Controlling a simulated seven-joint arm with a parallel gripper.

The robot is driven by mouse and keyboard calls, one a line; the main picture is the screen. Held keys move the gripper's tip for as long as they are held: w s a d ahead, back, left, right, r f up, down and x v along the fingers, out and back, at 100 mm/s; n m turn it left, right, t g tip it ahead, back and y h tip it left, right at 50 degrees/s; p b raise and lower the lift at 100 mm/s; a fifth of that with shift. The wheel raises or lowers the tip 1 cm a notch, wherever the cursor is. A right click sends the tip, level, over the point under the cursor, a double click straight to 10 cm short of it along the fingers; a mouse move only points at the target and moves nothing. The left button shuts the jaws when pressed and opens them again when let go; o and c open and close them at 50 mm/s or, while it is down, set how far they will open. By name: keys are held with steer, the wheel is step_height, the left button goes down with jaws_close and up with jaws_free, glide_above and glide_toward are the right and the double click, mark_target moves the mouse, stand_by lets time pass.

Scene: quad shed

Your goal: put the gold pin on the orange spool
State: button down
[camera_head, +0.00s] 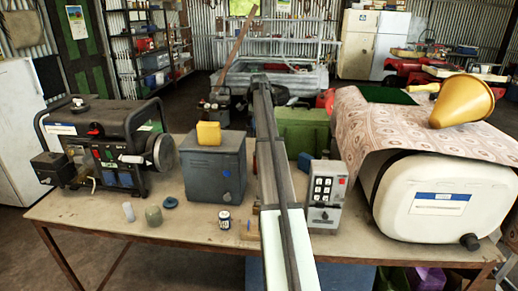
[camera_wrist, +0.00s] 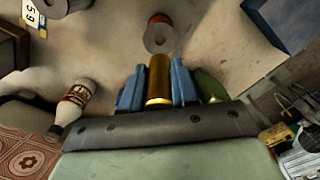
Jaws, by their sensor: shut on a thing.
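My gripper (camera_wrist: 158,85) is shut on the gold pin (camera_wrist: 159,78), which stands out between its blue fingers in the wrist view. A round spool-like thing (camera_wrist: 158,36) stands on the table just past the pin's tip. In the head view my arm hides most of the gripper, and I cannot make out the pin.
A labelled bottle (camera_wrist: 73,104) lies left of my gripper in the wrist view. In the head view, a grey box (camera_head: 214,172) with a yellow block (camera_head: 208,133), a keypad unit (camera_head: 326,190), a generator (camera_head: 110,145) and a white tank (camera_head: 430,205) crowd the table (camera_head: 185,225).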

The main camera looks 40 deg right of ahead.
steer(key=shift+f, duration=3.95)
steer(key=shift+f, duration=0.15)
steer(key=c, duration=0.9)
jaws_free()
steer(key=shift+o, duration=0.2)
step_height(320, 180, up, 12)
steer(key=shift+r, duration=0.15)
